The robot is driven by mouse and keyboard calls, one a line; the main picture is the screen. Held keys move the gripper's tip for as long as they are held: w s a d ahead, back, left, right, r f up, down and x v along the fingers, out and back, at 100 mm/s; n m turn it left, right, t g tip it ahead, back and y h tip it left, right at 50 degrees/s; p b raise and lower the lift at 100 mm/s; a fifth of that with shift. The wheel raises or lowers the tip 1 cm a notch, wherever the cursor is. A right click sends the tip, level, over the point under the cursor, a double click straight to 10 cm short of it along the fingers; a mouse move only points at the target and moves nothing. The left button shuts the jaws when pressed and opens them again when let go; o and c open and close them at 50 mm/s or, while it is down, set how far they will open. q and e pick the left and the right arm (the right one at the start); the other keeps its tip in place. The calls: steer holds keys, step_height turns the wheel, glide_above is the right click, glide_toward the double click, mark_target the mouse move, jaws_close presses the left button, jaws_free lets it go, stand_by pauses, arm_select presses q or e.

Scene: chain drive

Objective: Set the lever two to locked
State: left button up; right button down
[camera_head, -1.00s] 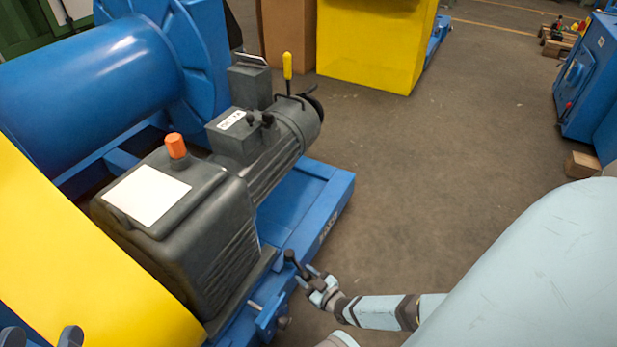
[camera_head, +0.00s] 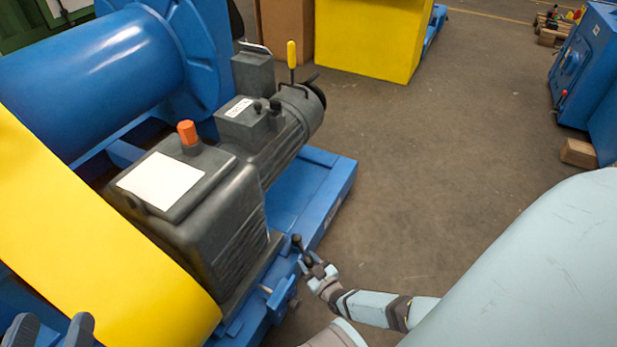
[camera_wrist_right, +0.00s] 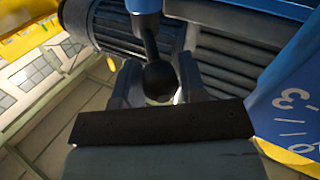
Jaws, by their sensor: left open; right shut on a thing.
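My right gripper (camera_head: 308,262) is shut on a black ball-knobbed lever (camera_head: 297,241) at the right side of the blue machine base. In the right wrist view the lever's round knob (camera_wrist_right: 160,79) sits between the fingers, with its rod running up toward a blue part. I cannot read which lever is number two. A pale-handled lever (camera_head: 266,289) is on the base just left of the right gripper. My left gripper (camera_head: 50,331) is open and empty at the bottom left corner, by the yellow guard.
The grey gearbox (camera_head: 190,205) and motor (camera_head: 268,125) stand on the blue base (camera_head: 322,190). A yellow guard (camera_head: 70,220) curves along the left. Open floor (camera_head: 430,170) lies to the right. A wooden block (camera_head: 579,153) and blue cabinet (camera_head: 585,70) are farther right.

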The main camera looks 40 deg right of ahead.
steer(key=shift+s, duration=0.1)
steer(key=c, duration=0.7)
jaws_free()
steer(key=shift+s, duration=0.1)
